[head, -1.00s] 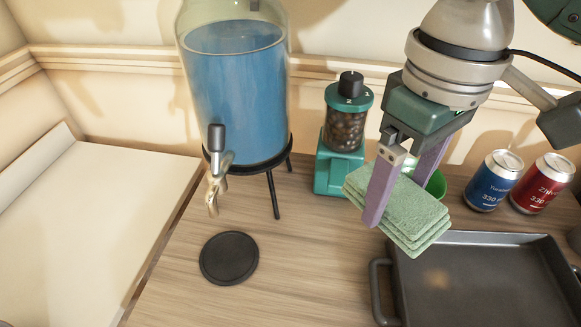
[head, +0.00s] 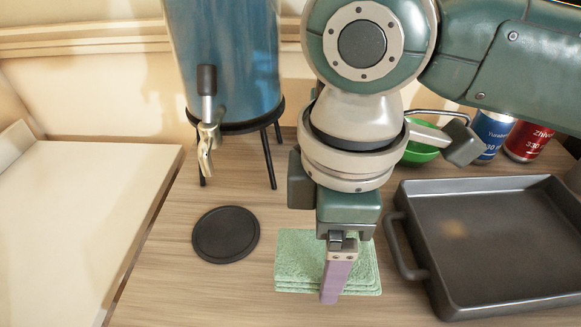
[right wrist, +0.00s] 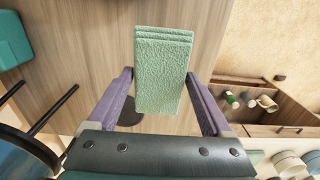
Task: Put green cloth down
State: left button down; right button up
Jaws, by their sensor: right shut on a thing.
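The green cloth (head: 295,262) is a folded, layered pad. In the head view it is low over the wooden counter, between the black round coaster (head: 226,234) and the dark tray (head: 480,245). I cannot tell whether it touches the wood. My right gripper (head: 332,298) points down over it and is shut on it, with one purple finger showing in front. In the right wrist view the cloth (right wrist: 162,75) sits between both fingers of the gripper (right wrist: 158,78). My left gripper is not in view.
A blue water dispenser (head: 225,70) on a black stand is behind the coaster. A green bowl (head: 418,150), a blue can (head: 490,135) and a red can (head: 527,140) stand behind the tray. The counter in front of the coaster is clear.

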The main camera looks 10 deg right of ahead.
jog(key=shift+f+b, duration=0.75)
jog(key=shift+f, duration=2.35)
jog(key=shift+f, duration=0.1)
jog(key=o, duration=1)
